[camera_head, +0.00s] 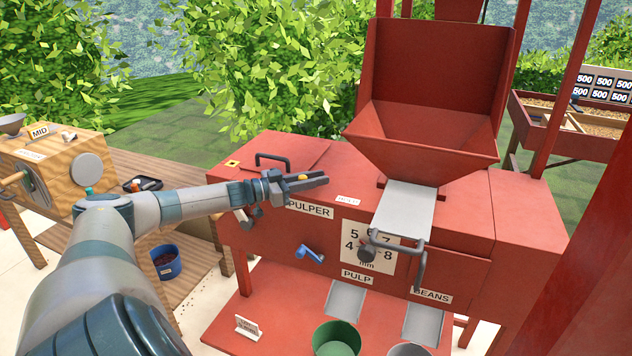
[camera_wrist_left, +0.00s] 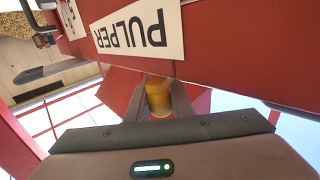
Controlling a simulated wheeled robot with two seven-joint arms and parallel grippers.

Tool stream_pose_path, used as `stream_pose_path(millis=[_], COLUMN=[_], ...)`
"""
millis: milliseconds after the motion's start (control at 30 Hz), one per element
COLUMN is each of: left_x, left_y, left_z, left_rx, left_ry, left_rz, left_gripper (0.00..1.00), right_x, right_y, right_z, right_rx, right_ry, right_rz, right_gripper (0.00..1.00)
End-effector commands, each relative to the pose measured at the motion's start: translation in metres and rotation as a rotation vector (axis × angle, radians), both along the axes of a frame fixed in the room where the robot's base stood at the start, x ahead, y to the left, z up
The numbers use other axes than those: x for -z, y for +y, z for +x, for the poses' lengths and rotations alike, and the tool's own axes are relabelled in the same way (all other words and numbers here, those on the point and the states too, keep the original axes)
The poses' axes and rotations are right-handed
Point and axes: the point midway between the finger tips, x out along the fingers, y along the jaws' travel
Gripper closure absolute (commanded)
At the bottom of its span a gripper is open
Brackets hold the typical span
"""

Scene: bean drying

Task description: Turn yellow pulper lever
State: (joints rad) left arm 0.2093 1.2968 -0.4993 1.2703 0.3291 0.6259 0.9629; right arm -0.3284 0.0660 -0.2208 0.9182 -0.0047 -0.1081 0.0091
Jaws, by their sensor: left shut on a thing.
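The red pulper (camera_head: 292,238) stands in front of me, with a white PULPER label that also shows upside down in the left wrist view (camera_wrist_left: 139,30). My left gripper (camera_head: 318,178) reaches in from the left to the top front edge of the machine, just above the label. Its fingers are shut on the yellow lever (camera_head: 304,177). In the left wrist view the yellow lever (camera_wrist_left: 158,98) sits between the two fingers, close to the red body. Most of the lever is hidden by the fingers. My right gripper is not in view.
A red hopper (camera_head: 428,110) rises on the right of the machine. A blue crank handle (camera_head: 309,254), a dial plate (camera_head: 357,249) and a dark bar handle (camera_head: 398,255) stick out in front. A green bucket (camera_head: 336,335) stands below. A wooden machine (camera_head: 60,170) is at the left.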

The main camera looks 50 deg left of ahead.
Motion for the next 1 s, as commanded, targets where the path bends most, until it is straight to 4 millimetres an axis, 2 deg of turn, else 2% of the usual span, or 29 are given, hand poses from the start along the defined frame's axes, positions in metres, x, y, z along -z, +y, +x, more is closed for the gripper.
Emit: stream_pose_path(millis=[233,267,300,333,767,1000], left_x=[0.0,0.0,0.0,0.0,0.0,0.001], left_y=[0.001,0.001,0.001,0.001,0.001,0.005], left_z=[0.0,0.0,0.0,0.0,-0.002,-0.012], left_rx=[-0.002,-0.002,-0.002,-0.002,-0.001,-0.001], left_ry=[0.0,0.0,0.0,0.001,0.001,0.002], left_rz=[0.002,0.002,0.002,0.001,0.0,0.002], left_gripper=[1.0,0.75,0.65,0.61,0.61,0.61], right_x=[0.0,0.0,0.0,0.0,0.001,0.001], right_y=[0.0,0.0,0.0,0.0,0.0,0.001], right_z=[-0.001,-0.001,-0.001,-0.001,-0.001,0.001], right_rx=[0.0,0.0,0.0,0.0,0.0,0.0], right_ry=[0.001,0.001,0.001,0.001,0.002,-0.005], right_rz=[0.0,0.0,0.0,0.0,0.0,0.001], right_gripper=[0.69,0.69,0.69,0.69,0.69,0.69])
